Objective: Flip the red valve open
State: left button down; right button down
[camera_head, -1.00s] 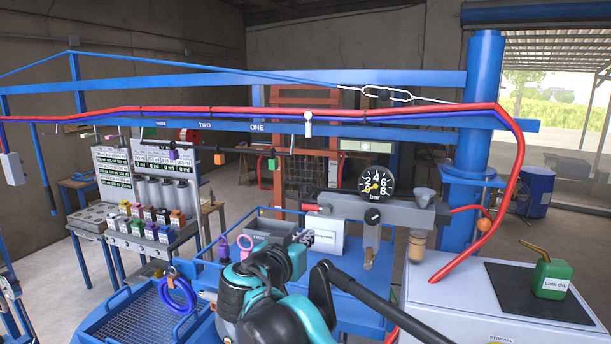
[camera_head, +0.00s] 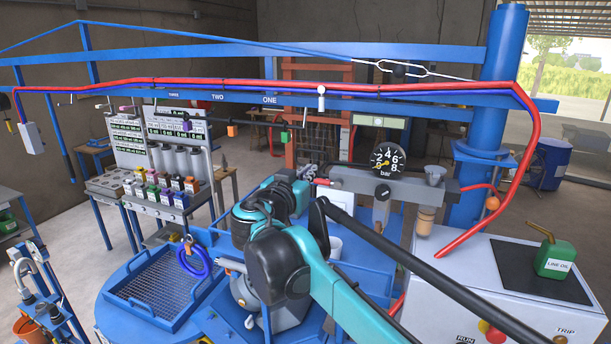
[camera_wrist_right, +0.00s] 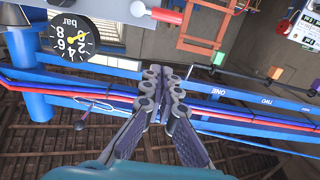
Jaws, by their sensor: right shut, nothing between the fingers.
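The red valve's small red lever (camera_head: 322,181) sits at the left end of the grey air unit (camera_head: 408,193), beside the bar gauge (camera_head: 387,161). It lies roughly level in the head view. My left gripper is not in view.
Red and blue hoses run along the blue beam (camera_head: 200,90) above. A blue mesh tray (camera_head: 150,300) is at the lower left. A white cabinet (camera_head: 450,290) with a green oil can (camera_head: 556,258) stands at the right. The grey-lidded vessel is partly hidden by my arm.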

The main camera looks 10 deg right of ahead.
jog(key=p, duration=0.1)
send_over(326, 182)
jog(key=s+a, duration=0.2)
jog(key=a, duration=0.1)
jog(key=f, duration=0.3)
jog(key=w+f, duration=0.1)
jog(key=shift+d+f+p, duration=0.15)
jog(key=shift+d+p, duration=0.1)
jog(key=shift+p, duration=0.1)
